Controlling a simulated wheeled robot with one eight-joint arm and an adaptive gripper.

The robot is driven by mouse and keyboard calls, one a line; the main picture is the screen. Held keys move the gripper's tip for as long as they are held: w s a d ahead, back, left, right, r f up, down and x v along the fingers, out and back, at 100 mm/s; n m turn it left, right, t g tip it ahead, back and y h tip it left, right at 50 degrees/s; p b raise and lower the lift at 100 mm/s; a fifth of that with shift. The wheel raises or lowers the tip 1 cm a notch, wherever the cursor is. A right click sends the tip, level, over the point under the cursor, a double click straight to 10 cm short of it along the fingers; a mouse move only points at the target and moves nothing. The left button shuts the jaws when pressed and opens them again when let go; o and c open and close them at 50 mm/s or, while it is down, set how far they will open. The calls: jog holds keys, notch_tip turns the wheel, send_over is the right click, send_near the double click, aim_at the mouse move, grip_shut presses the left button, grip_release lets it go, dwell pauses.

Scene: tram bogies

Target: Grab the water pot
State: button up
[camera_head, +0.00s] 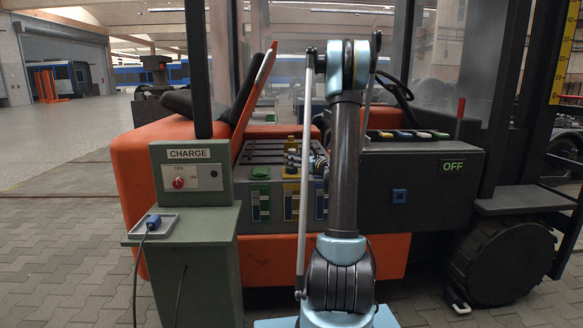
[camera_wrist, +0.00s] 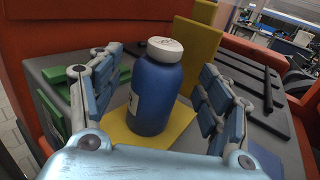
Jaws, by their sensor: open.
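A blue bottle-like pot (camera_wrist: 157,98) with a round white lid stands upright in the wrist view, with a pale label on its left side. It stands on a yellow square (camera_wrist: 122,136) on a dark grey top. My gripper (camera_wrist: 160,64) is open, with one jointed finger left of the pot and one right of it. A gap shows between the pot and each finger. In the head view my gripper (camera_head: 312,160) is small and low over the battery top (camera_head: 262,150); I cannot make out the pot there.
A yellow block (camera_wrist: 196,48) stands right behind the pot. Green parts (camera_wrist: 52,122) lie left, dark bars (camera_wrist: 250,88) right. An orange seat back (camera_head: 256,85) rises beside the battery. A green CHARGE post (camera_head: 195,190) stands left, a dark OFF box (camera_head: 425,180) right.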

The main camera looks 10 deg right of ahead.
aim_at(292, 154)
jog(key=shift+x, duration=1.6)
jog(key=c, duration=1.3)
jog(key=shift+c, duration=0.2)
jog(key=shift+r, duration=0.15)
jog(key=shift+s+r, duration=0.15)
jog(key=shift+r, duration=0.05)
notch_tip(292, 154, up, 11)
jog(key=shift+f, duration=0.1)
jog(key=s+a, duration=0.1)
jog(key=s, duration=1.8)
jog(key=shift+a, duration=0.25)
